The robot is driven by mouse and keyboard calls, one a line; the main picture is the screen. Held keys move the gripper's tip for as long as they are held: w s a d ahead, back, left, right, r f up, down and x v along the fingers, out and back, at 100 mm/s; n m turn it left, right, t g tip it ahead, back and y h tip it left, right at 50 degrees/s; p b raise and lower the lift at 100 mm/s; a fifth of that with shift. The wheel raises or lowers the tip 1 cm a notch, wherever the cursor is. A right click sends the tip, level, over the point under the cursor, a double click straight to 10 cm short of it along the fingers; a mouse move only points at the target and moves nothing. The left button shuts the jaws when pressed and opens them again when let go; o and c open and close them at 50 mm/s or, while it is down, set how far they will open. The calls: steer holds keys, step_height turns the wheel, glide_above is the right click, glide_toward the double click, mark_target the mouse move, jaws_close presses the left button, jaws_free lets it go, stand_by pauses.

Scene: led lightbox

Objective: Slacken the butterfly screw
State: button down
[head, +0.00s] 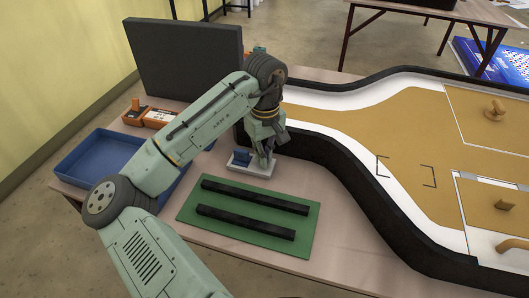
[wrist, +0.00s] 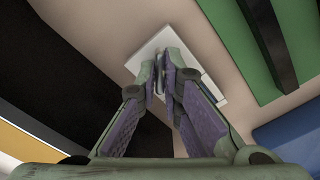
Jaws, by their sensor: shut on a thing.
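My gripper (head: 264,154) points down over the right part of this plate. In the wrist view the pale plate (wrist: 146,52) lies beneath the fingertips. My gripper (wrist: 162,78) is shut there on a small grey upright piece, which looks like the butterfly screw (wrist: 160,62). The fingers hide most of the screw, and its turn angle cannot be told. In the head view the screw is hidden by the gripper.
The green mat (head: 224,221) with two black bars lies in front. A blue tray (head: 95,160) is at left, near orange items (head: 157,119) and a dark upright panel (head: 188,60). A black-walled track board (head: 365,185) stands close on the right.

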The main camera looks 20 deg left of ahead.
steer(key=shift+n, duration=0.3)
steer(key=shift+r, duration=0.1)
steer(key=shift+n+p, duration=0.4)
steer(key=shift+p, duration=0.15)
steer(key=shift+n+p, duration=0.45)
steer(key=shift+n, duration=0.65)
